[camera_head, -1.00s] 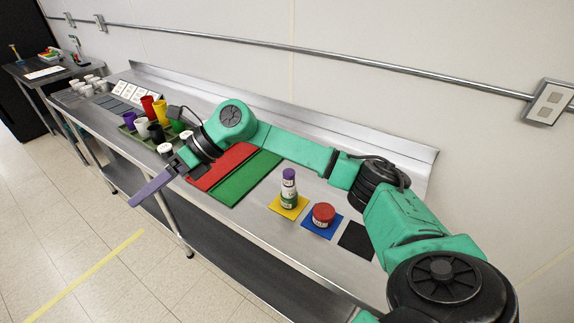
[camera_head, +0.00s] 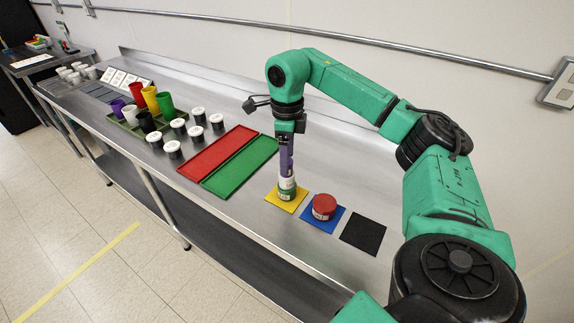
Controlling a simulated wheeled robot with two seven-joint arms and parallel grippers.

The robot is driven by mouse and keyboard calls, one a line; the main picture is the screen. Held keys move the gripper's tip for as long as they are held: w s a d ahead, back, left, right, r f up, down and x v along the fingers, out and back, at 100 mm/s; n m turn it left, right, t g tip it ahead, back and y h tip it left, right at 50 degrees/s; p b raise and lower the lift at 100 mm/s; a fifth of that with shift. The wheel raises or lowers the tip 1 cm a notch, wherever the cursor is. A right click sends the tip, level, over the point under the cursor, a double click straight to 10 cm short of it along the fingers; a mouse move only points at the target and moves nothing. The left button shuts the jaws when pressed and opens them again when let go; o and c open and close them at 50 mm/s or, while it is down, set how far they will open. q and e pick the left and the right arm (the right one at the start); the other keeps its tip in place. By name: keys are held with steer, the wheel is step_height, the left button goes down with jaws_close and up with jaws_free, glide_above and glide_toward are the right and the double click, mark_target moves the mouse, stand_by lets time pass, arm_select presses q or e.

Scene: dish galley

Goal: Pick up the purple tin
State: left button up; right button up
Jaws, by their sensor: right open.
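A small stack of tins stands on the yellow mat (camera_head: 273,199). A tin with a white label and green (camera_head: 287,194) shows at its bottom. My right gripper (camera_head: 287,172) points straight down over the stack, its long purple fingers around or in front of the top. The purple tin at the top of the stack is mostly hidden by these fingers, and its purple blends with theirs. The right gripper is open. I cannot tell whether the fingers touch the tin. My left gripper is not in view.
A red tin (camera_head: 324,205) sits on a blue mat (camera_head: 328,225) just right of the stack. A black mat (camera_head: 363,233) is bare. Red (camera_head: 215,158) and green (camera_head: 240,167) trays lie to the left, with white-lidded jars (camera_head: 173,149) and cups (camera_head: 165,104) beyond.

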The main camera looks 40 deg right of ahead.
steer(key=shift+f, duration=1.05)
steer(key=shift+a, duration=0.1)
jaws_close()
steer(key=shift+r, duration=0.1)
